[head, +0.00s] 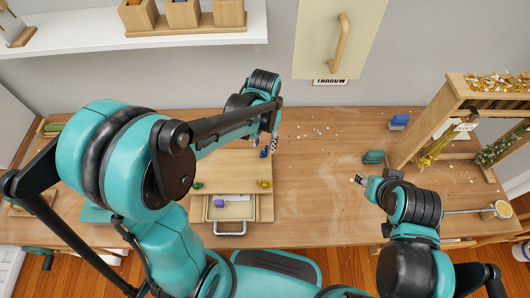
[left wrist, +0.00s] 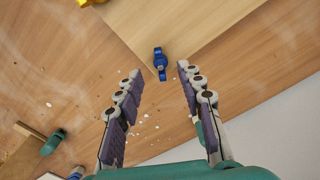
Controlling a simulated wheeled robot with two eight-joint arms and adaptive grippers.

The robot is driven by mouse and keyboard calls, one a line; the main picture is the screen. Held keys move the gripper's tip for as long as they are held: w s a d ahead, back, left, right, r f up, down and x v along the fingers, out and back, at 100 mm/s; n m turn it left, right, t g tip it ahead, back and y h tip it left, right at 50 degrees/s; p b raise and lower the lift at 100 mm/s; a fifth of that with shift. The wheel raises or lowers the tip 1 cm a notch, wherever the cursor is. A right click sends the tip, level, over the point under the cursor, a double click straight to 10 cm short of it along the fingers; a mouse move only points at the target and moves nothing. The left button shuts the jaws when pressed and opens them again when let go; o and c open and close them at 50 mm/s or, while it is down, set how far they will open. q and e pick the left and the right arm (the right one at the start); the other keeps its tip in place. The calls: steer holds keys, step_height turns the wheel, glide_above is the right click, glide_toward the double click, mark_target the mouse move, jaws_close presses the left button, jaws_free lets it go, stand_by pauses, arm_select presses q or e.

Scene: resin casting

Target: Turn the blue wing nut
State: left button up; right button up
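The blue wing nut (head: 264,152) sits at the far right corner of a light wooden board (head: 232,170). In the left wrist view the blue wing nut (left wrist: 160,64) stands at the board's corner (left wrist: 190,30), its wings running nearly up and down the picture. My left gripper (left wrist: 160,72) is open, its fingers on either side of the picture's middle. The wing nut lies in line with the gap, near the tips; contact is not visible. In the head view the left gripper (head: 271,143) partly hides that corner. My right gripper (head: 359,180) is over the table at right; its opening is unclear.
A green wing nut (head: 197,185) and a yellow wing nut (head: 265,183) are on the board's near side. Below is an open drawer (head: 215,212) with a purple item. Green (head: 373,157) and blue (head: 399,121) blocks and a wooden rack (head: 425,125) stand right. White bits litter the table.

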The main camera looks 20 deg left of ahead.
mark_target(264, 150)
arm_select(q)
steer(key=shift+m, duration=0.3)
steer(key=shift+f+b, duration=1.45)
steer(key=shift+f, duration=0.4)
steer(key=shift+r, duration=0.1)
jaws_close()
